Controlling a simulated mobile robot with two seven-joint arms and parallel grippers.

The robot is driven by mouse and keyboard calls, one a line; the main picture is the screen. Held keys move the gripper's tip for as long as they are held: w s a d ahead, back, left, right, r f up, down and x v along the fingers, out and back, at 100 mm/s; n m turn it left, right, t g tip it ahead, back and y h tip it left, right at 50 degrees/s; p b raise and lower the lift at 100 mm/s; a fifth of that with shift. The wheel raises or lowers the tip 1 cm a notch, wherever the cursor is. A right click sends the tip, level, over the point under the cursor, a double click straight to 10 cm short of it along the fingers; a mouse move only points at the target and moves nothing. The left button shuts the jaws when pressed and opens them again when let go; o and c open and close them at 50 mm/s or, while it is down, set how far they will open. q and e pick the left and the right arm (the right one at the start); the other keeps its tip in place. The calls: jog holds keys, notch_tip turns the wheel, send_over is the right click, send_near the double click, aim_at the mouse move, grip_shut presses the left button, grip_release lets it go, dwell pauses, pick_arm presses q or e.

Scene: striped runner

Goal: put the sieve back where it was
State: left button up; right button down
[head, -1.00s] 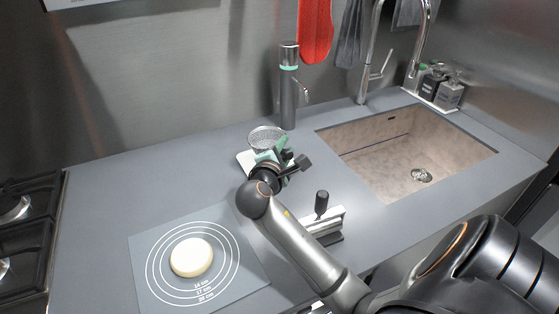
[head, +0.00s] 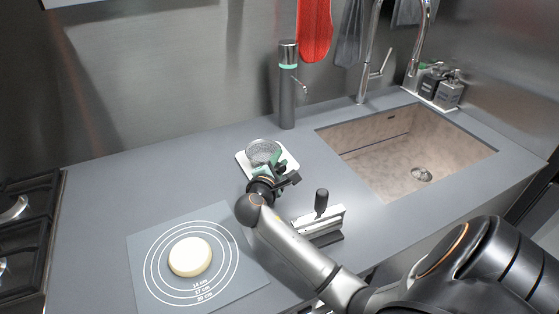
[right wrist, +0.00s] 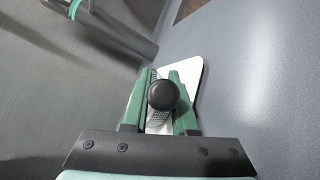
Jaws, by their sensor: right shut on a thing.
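The sieve (head: 263,151), a small round mesh bowl, is at the white square plate (head: 287,160) on the counter. I cannot tell whether it touches the plate or hangs just above it. My right gripper (head: 277,168), with green fingers, is shut on the sieve at its near side. In the right wrist view, a round black handle end (right wrist: 163,94) shows between the green fingers (right wrist: 160,108), with a little mesh below it and the white plate (right wrist: 190,76) behind. The fingers hide part of the sieve. My left gripper is not in view.
A grey dispenser (head: 287,90) stands behind the plate. A metal tool with a black knob (head: 321,203) stands near my right arm. A pale round dough piece (head: 190,256) lies on the ringed mat (head: 225,285). The sink (head: 405,160) is at right; the counter's left back is clear.

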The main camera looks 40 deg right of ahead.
jog(key=c, duration=0.7)
grip_release()
jog(key=shift+f, duration=0.1)
jog(key=shift+s+a+r, duration=0.1)
jog(key=shift+a+r, duration=0.1)
jog(key=v, duration=1.1)
jog(key=shift+s+a+r, duration=0.15)
jog(key=shift+a, duration=0.1)
